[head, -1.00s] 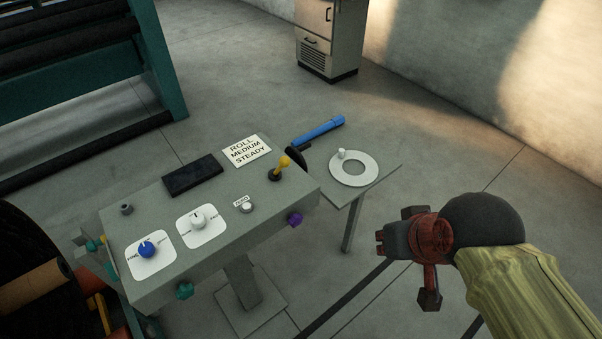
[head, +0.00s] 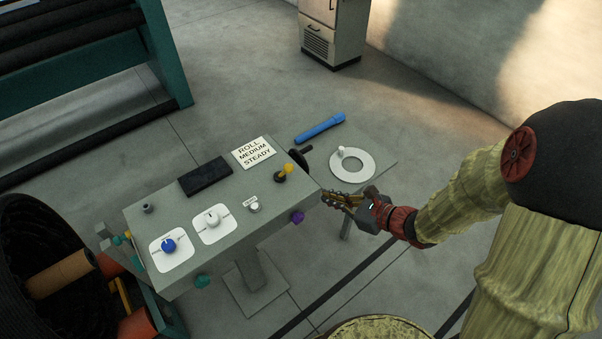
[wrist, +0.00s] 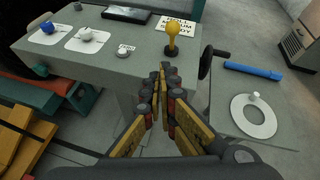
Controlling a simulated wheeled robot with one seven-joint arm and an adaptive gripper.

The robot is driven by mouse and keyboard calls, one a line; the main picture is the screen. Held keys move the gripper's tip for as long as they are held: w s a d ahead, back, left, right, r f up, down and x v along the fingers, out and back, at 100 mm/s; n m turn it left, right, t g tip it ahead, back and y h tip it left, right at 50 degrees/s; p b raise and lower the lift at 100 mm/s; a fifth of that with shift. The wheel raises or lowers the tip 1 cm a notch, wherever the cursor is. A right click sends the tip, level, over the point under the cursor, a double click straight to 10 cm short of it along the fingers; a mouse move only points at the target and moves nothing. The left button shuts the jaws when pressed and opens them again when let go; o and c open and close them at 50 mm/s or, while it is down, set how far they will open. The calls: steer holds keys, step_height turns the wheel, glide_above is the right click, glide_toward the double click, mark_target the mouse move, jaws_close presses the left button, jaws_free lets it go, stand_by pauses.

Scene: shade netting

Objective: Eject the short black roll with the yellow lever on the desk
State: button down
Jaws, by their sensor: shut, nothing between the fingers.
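The yellow lever (head: 287,170) stands on a dark base at the right end of the grey desk (head: 235,203). It also shows in the wrist view (wrist: 173,36), beyond my fingertips. My gripper (head: 328,196) is just off the desk's right end, apart from the lever, with its fingers shut and empty. In the wrist view its fingers (wrist: 161,80) meet at the tips, below the lever's base. A black roll (head: 110,145) lies low along the teal machine at the upper left; I cannot tell whether it is the short one.
The desk carries a blue knob (head: 169,245), a white knob (head: 211,217), a white button (head: 254,205), a black panel (head: 205,178) and a "ROLL MEDIUM STEADY" card (head: 254,152). A side shelf holds a white ring (head: 366,164). A blue cylinder (head: 320,128) lies behind. A purple knob (head: 297,216) juts from the front.

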steer(key=shift+w+d+f+m, duration=0.4)
steer(key=shift+d+m, duration=0.2)
steer(key=shift+m, duration=0.1)
steer(key=w+r+b+x, duration=0.1)
steer(key=r+x, duration=0.1)
steer(key=x, duration=1)
steer(key=shift+w+a, duration=0.3)
steer(key=shift+a, duration=0.35)
steer(key=shift+r, duration=0.35)
steer(key=shift+w+a+r+h+p, duration=0.1)
steer(key=shift+w+r+h+p, duration=0.15)
steer(key=shift+p, duration=0.45)
